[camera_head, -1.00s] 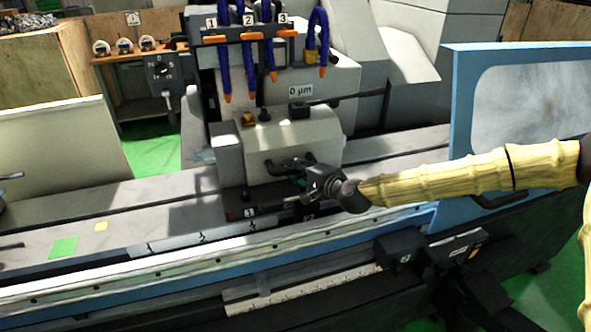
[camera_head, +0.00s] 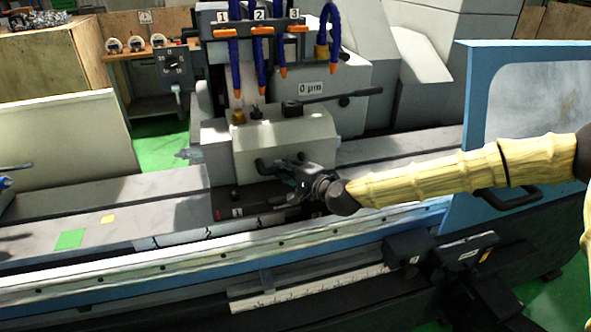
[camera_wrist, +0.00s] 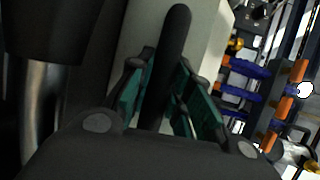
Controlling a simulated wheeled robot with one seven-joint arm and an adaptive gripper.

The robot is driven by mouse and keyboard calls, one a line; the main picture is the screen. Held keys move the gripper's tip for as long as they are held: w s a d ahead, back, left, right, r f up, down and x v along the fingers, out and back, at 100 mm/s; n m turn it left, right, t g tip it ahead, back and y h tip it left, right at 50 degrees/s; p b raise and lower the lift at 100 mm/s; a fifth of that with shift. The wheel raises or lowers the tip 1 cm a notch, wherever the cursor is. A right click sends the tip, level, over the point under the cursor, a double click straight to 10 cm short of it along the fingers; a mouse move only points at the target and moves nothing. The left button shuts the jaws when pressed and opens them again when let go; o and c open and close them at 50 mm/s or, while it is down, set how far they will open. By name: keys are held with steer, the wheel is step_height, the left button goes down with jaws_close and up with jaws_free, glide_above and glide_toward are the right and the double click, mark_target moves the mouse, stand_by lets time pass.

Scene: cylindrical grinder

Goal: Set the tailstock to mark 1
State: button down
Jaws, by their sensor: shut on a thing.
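The tailstock (camera_head: 285,145), a pale block on a dark base, stands on the grinder's table near the middle of the head view. A dark handle (camera_head: 262,168) is on its front. My gripper (camera_head: 296,178) is at that front, shut on the handle. In the wrist view, the dark bar of the handle (camera_wrist: 175,40) stands between the green finger pads of my gripper (camera_wrist: 165,85). A pale strip with marks (camera_head: 180,238) lies along the table edge, left of and under the front of the tailstock base. Its digits are too small to read surely.
Blue hoses with orange tips (camera_head: 262,65) hang behind the tailstock under labels 1, 2 and 3. A blue-framed guard (camera_head: 475,130) stands to the right. Green and yellow patches (camera_head: 70,239) lie on the table at left.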

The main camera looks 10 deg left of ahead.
steer(key=shift+w+d, duration=0.15)
steer(key=shift+d, duration=0.1)
steer(key=c, duration=1.3)
jaws_free()
steer(key=shift+d, duration=0.2)
steer(key=shift+a, duration=0.1)
steer(key=shift+a, duration=0.1)
